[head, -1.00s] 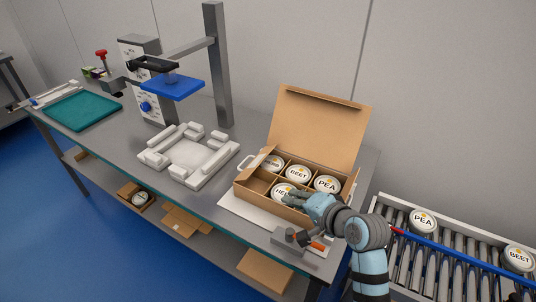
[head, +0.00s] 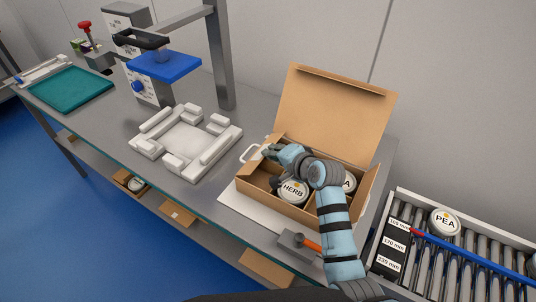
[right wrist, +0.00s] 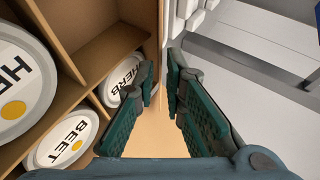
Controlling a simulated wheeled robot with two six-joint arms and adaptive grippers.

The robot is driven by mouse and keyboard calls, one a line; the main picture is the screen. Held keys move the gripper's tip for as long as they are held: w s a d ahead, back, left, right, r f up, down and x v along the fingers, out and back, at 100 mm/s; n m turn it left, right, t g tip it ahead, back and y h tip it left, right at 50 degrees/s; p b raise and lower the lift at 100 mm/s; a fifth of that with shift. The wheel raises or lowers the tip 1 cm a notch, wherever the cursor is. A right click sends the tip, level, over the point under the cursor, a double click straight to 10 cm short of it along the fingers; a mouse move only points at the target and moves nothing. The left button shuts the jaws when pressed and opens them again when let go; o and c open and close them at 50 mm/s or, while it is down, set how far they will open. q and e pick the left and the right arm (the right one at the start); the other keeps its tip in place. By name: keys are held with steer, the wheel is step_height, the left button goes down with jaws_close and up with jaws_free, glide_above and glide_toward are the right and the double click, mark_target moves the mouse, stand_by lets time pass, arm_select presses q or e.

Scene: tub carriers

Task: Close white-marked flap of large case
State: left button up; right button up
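The large case is an open brown cardboard box (head: 262,191) on the bench, its big lid (head: 335,112) standing up at the back. A small white-edged flap (head: 250,153) sticks out at its left end. My right gripper (head: 267,152) is over that left end and hides part of the flap. In the right wrist view its fingers (right wrist: 162,95) are apart, one on the tub side and one on the outer side, with brown cardboard (right wrist: 155,138) showing between them. I cannot tell whether they touch it. A HERB tub (head: 292,190) sits in a front compartment. My left gripper is out of view.
A white fixture (head: 185,140) stands left of the case. A grey block with an orange-handled tool (head: 303,243) lies in front. A roller conveyor (head: 455,250) with a PEA tub (head: 444,222) is at right. A press with a blue plate (head: 164,66) stands behind.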

mark_target(270, 161)
steer(key=x, duration=0.3)
steer(key=shift+w+f+b, duration=0.25)
steer(key=shift+w+b, duration=0.05)
steer(key=shift+w, duration=0.05)
steer(key=shift+s+a+r, duration=0.1)
steer(key=shift+s+r, duration=0.1)
steer(key=shift+c, duration=1.2)
steer(key=f+b, duration=0.1)
steer(key=b, duration=0.1)
steer(key=f+t+y+b, duration=0.1)
steer(key=b, duration=0.1)
steer(key=shift+s+d+m+t+y, duration=0.1)
steer(key=shift+d+m+t+y, duration=0.15)
steer(key=shift+m+t+y, duration=0.05)
jaws_close()
steer(key=shift+r, duration=0.3)
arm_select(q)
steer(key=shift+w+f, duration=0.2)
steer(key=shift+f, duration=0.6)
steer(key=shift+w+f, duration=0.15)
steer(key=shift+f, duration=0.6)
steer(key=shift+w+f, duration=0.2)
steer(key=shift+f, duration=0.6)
arm_select(e)
steer(key=shift+o, duration=1.2)
jaws_free()
steer(key=v, duration=1.2)
steer(key=shift+f, duration=0.2)
